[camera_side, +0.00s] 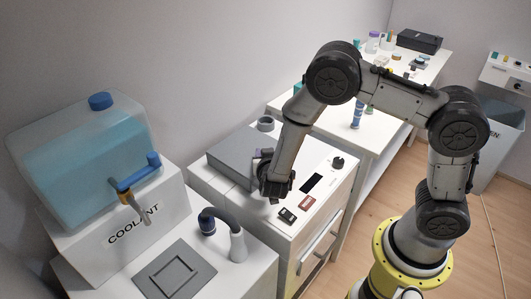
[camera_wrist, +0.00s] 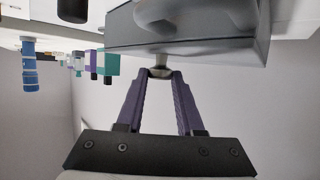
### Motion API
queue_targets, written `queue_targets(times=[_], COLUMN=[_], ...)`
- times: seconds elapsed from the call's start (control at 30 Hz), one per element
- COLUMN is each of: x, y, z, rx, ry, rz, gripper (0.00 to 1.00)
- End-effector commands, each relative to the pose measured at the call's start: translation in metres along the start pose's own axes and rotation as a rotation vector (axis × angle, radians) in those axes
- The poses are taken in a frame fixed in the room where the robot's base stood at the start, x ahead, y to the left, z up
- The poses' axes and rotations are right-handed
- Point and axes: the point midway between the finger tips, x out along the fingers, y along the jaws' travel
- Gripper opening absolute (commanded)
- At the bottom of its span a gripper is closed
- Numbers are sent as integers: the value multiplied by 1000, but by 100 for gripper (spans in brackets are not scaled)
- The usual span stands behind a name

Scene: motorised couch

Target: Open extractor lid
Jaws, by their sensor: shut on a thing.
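The extractor lid (camera_side: 232,150) is a grey slab on top of the white extractor cabinet (camera_side: 325,205); it looks roughly flat. It fills the upper part of the wrist view (camera_wrist: 235,48), where its grey front face shows. My gripper (camera_side: 262,156) is at the right edge of the lid. My wrist hides part of this contact in the side view.
A coolant tank (camera_side: 85,160) with blue liquid stands at left, with a curved nozzle (camera_side: 222,230) nearby. The cabinet top has a black knob (camera_side: 337,163) and switches (camera_side: 287,215). A white bench (camera_side: 385,128) with bottles stands behind. Floor at right is mostly clear.

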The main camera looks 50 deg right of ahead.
Motion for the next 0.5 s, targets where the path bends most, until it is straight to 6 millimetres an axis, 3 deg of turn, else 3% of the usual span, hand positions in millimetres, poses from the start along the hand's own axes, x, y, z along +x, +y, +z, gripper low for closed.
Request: queue_targets(times=[0.27, 0.5], x=[-4, -7], y=[-4, -13], z=[-17, -49], rx=[5, 9], ry=[6, 10], rz=[-2, -4], gripper=[0, 0])
